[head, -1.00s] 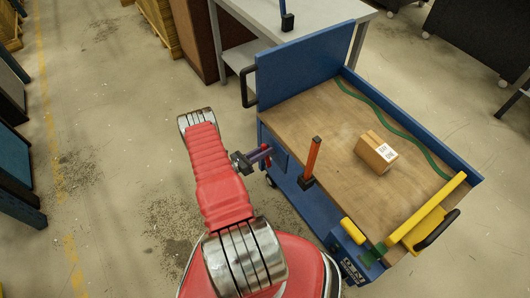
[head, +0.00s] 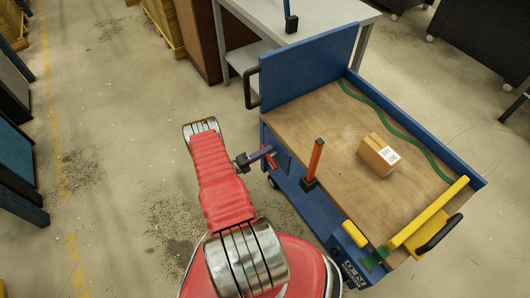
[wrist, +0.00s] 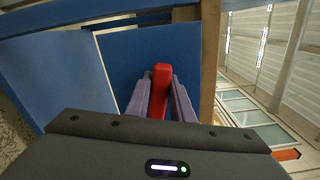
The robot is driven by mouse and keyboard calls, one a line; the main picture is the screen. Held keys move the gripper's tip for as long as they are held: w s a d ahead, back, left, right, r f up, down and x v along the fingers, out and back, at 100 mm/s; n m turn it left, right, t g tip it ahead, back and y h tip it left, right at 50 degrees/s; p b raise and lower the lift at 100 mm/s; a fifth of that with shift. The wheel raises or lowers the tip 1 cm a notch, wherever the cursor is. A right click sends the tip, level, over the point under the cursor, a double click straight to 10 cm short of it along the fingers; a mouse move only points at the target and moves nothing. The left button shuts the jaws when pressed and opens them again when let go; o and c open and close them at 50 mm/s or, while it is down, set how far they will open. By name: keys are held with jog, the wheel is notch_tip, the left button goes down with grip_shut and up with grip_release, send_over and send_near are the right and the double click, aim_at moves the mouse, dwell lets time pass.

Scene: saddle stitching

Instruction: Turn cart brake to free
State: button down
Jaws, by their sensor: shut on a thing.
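The blue cart (head: 468,173) with a wooden deck stands to the right of my arm in the head view. My gripper (head: 265,155) is at the cart's left side, below deck level. In the wrist view my gripper (wrist: 159,98) has its two purple fingers shut on a red bar (wrist: 161,80), which looks like the brake handle. The bar stands in front of a blue panel (wrist: 135,55) of the cart. The fingers hide the lower part of the bar, and its pivot is not visible. No brake marking is readable.
An orange upright lever (head: 314,160) on a black base stands at the deck's near left edge. A cardboard box (head: 378,155) lies on the deck. Yellow bars (head: 428,218) are at the near right end. A grey table (head: 330,12) stands behind. Floor left of my arm is clear.

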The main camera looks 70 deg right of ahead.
jog(key=shift+w+d+f+n, duration=0.15)
jog(key=shift+f+n, duration=0.1)
jog(key=shift+n, duration=0.55)
jog(key=shift+w+d+f+n, duration=0.1)
jog(key=shift+f+n, duration=0.1)
jog(key=shift+n, duration=0.6)
jog(key=shift+a, duration=0.1)
jog(key=c, duration=1.6)
grip_release()
jog(key=shift+s, duration=0.1)
jog(key=shift+o, duration=0.2)
jog(key=shift+a, duration=0.1)
jog(key=v, duration=1.3)
jog(key=shift+w+a, duration=0.3)
jog(key=shift+f, duration=0.15)
